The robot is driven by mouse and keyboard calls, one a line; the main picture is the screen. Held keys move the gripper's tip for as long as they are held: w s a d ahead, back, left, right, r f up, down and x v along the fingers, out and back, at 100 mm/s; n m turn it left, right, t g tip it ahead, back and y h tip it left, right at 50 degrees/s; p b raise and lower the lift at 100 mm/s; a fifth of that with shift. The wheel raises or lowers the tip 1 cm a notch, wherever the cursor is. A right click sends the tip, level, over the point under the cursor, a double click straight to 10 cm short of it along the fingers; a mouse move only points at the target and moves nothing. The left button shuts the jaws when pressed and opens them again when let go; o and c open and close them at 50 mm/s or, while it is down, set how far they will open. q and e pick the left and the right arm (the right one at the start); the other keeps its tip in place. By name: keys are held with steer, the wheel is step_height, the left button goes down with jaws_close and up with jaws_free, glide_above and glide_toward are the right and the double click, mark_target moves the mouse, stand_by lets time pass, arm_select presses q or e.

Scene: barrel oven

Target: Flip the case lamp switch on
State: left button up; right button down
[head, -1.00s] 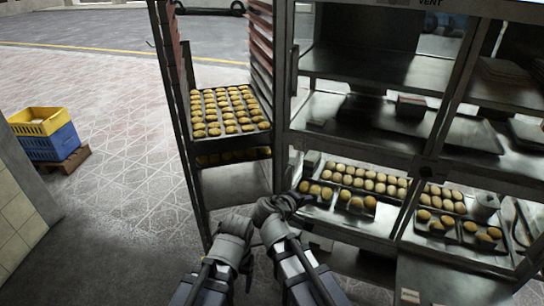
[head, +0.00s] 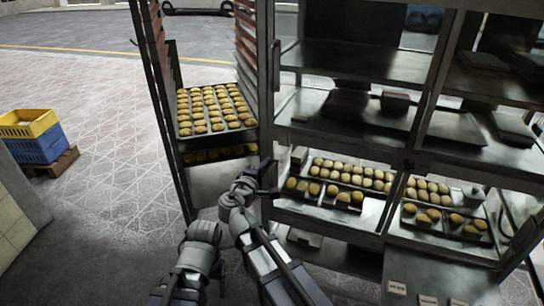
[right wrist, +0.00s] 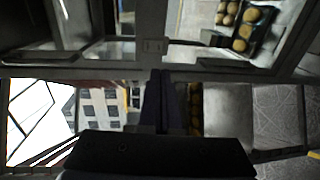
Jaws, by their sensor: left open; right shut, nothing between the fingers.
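The display case (head: 350,215) stands at the right in the head view, with a metal corner post at its left edge. My right gripper (head: 262,180) is close to the lower part of that post. In the right wrist view its fingers (right wrist: 161,100) are shut and empty, and point towards a metal rail. I cannot tell whether the fingers touch anything. My left gripper (head: 204,233) is lower left, open, away from the case.
A rack with a tray of buns (head: 214,110) stands just left of the case. More bun trays (head: 350,190) lie on the case's lower shelf. Yellow and blue crates (head: 35,137) sit on a pallet at far left. The tiled floor between is clear.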

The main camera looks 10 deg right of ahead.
arm_select(q)
steer(key=shift+f+b, duration=0.75)
steer(key=shift+f, duration=0.05)
arm_select(e)
steer(key=x, duration=1.3)
steer(key=shift+d, duration=0.1)
steer(key=shift+w+d, duration=0.1)
steer(key=shift+w, duration=0.05)
steer(key=b, duration=0.1)
glide_toward(283, 143)
steer(key=f, duration=0.2)
arm_select(q)
steer(key=shift+s+a+f+b, duration=0.25)
steer(key=shift+a+f+b, duration=0.2)
steer(key=shift+a+f, duration=0.55)
arm_select(e)
steer(key=v, duration=0.7)
steer(key=shift+f, duration=0.8)
arm_select(q)
steer(key=shift+r, duration=0.15)
